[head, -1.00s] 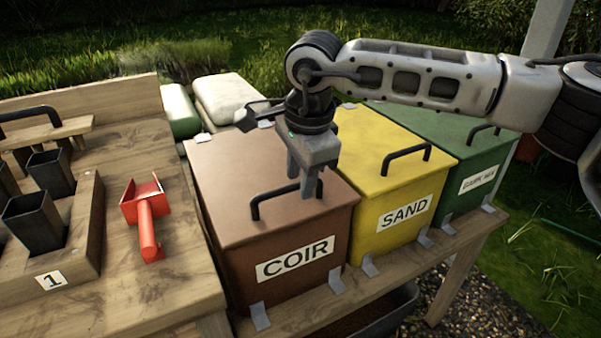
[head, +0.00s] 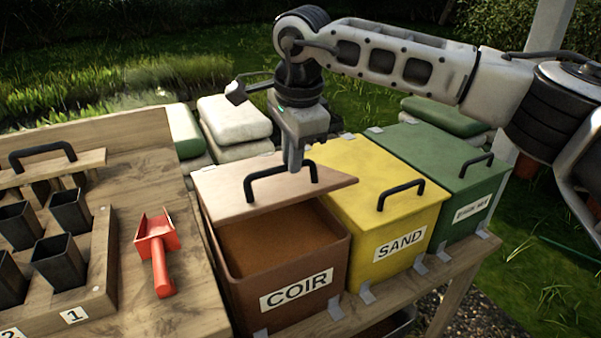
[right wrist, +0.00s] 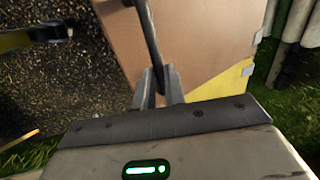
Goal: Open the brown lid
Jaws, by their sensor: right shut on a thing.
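The brown lid (head: 240,202) of the bin labelled COIR (head: 296,289) is tilted up at its front edge in the head view. The opening below it shows brown fill (head: 275,246) inside. My right gripper (head: 296,168) is shut on the lid's black handle (head: 262,187). In the right wrist view the fingers (right wrist: 158,88) close around the handle bar (right wrist: 148,40), with the brown lid (right wrist: 205,45) behind it. My left gripper is not in view.
The yellow SAND bin (head: 385,215) stands close on the right, with a green bin (head: 450,165) beyond it; both are closed. A red scoop (head: 157,250) and a holder with black pots (head: 62,262) are on the wooden bench at left.

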